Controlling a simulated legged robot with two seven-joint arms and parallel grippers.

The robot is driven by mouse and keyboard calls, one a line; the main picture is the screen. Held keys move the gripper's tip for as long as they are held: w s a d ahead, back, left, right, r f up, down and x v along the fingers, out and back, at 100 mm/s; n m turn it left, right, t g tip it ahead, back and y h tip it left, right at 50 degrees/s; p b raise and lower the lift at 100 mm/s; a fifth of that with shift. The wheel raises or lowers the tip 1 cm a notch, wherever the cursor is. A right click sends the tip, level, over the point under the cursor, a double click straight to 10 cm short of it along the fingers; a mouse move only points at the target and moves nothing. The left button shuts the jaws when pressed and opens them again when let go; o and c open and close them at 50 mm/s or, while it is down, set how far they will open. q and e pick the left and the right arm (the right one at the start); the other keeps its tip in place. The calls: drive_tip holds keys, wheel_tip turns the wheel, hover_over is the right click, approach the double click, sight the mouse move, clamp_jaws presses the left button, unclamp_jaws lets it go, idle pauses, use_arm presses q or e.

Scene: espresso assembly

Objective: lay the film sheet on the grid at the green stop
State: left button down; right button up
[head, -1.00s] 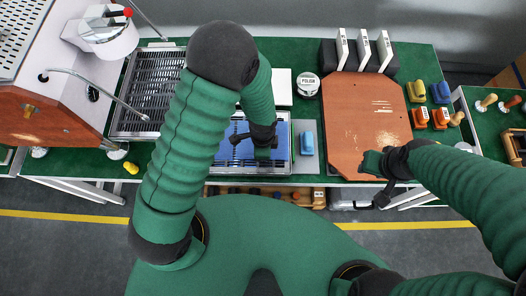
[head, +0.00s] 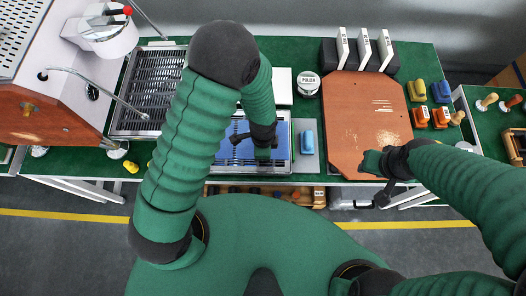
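A blue sheet (head: 279,140), which may be the film, lies flat in a metal-framed tray (head: 290,166) in the middle of the bench. My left gripper (head: 238,138) is low over this blue area; its fingers are small and dark, and whether they touch or hold the sheet cannot be told. My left arm hides the left part of the tray. A slatted metal grid (head: 150,90) lies to the left, partly behind my arm. I cannot make out a green stop against the green bench top. My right gripper (head: 382,197) is at the front edge of the brown board (head: 350,110), its opening unclear.
A blue block (head: 307,142) on a grey plate stands right of the tray. A round tin marked POLISH (head: 308,84) and a white block (head: 283,84) are behind. A machine with a steam pipe (head: 100,85) stands at left. Yellow, blue and orange blocks (head: 420,115) sit at right.

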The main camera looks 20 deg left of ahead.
use_arm(q)
drive_tip(key=shift+f, duration=0.2)
drive_tip(key=c, duration=1.2)
unclamp_jaws()
wheel_tip(320, 180, up, 7)
drive_tip(key=p, duration=0.6)
